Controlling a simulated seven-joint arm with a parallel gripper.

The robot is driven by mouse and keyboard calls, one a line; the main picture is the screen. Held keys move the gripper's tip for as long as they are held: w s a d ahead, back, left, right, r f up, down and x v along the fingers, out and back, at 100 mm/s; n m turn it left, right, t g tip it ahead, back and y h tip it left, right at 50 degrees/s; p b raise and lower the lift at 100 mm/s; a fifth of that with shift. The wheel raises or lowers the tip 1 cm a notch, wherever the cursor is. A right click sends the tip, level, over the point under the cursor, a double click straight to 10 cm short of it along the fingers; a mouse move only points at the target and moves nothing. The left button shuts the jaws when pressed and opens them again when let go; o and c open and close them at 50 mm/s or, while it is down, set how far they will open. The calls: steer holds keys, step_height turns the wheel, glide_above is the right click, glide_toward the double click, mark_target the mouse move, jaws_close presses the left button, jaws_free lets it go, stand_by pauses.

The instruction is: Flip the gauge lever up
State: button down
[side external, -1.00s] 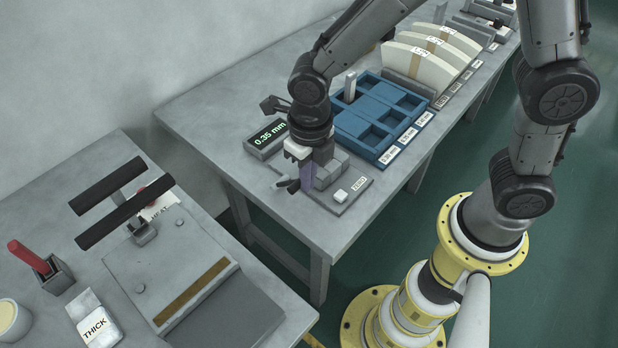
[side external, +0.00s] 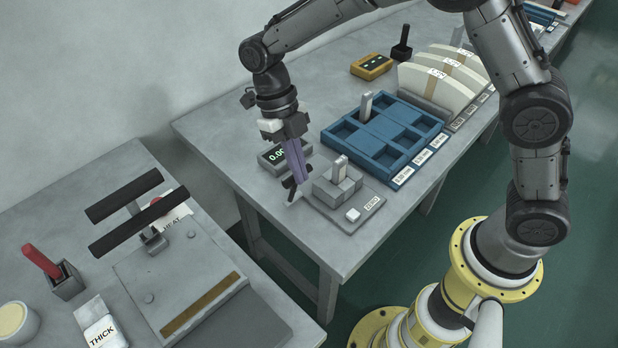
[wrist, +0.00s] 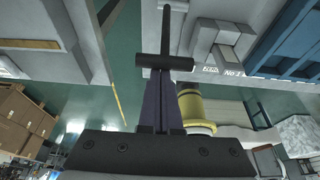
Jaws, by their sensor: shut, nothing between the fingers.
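The gauge (side external: 335,212) is a grey plate with grey blocks and a white button beside a ZERO label. A pale upright piece (side external: 340,170) stands among its blocks. Its display (side external: 267,159) sits behind, partly hidden, showing about 0.00. A dark lever with a crossbar handle (side external: 289,188) lies low at the gauge's left side. In the wrist view, the crossbar (wrist: 150,62) lies across my fingertips and a thin rod runs beyond it. My gripper (side external: 298,182) has its purple fingers together, pointing down at the handle. I cannot tell whether they touch it.
A blue compartment tray (side external: 385,137) with a pale upright piece stands right of the gauge. Curved white pieces (side external: 445,72) and a yellow device (side external: 371,67) are farther back. A separate table at left holds a press with dark bars (side external: 138,222).

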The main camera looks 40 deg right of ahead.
steer(key=w+g, duration=0.1)
steer(key=w, duration=0.2)
steer(key=shift+w+r+g, duration=0.1)
steer(key=shift+g, duration=0.2)
steer(key=shift+w+g, duration=1.3)
steer(key=shift+w, duration=0.35)
